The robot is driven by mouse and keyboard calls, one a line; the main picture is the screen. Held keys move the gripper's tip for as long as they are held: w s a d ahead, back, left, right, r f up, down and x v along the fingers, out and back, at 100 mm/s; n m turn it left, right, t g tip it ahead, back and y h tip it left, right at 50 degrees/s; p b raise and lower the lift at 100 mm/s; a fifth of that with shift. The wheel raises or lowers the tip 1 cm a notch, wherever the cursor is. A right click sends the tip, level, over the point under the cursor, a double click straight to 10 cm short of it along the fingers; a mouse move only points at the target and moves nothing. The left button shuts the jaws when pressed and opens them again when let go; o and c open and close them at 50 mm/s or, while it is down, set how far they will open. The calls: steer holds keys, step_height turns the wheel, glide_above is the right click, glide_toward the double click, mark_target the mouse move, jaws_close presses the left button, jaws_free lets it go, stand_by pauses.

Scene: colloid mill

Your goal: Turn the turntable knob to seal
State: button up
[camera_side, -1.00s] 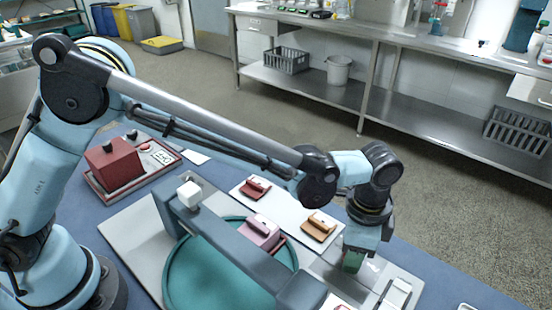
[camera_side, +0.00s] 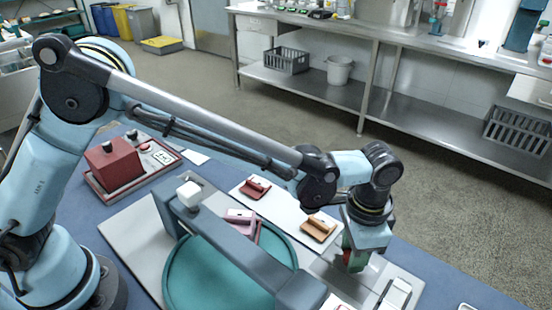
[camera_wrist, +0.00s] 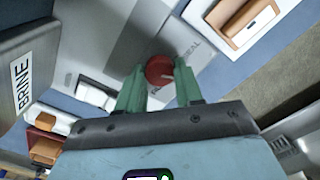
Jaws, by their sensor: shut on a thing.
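The red round knob (camera_wrist: 160,70) sits on a grey panel between the two green fingers of my gripper (camera_wrist: 160,88) in the wrist view. My gripper is shut on it, and the knob's pointer line faces right. Part of a "SEAL" label (camera_wrist: 190,42) shows just beyond the knob. In the side view my gripper (camera_side: 352,262) is down at the right end of the grey plate, with a bit of red at its fingers. The teal turntable (camera_side: 200,275) is at the centre, with a pink block (camera_side: 240,216) near its far edge.
A grey bar (camera_side: 235,250) spans the turntable. Red (camera_side: 256,187) and orange (camera_side: 318,228) blocks lie on a white board behind. A white rocker-like piece (camera_side: 397,293) is right of my gripper. A dark red box (camera_side: 113,163) stands at left. A "BRINE" label (camera_wrist: 21,80) shows in the wrist view.

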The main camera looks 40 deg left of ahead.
steer(key=n, duration=0.3)
steer(key=shift+n, duration=2.2)
steer(key=o, duration=1)
steer(key=shift+o, duration=0.2)
step_height(320, 180, up, 12)
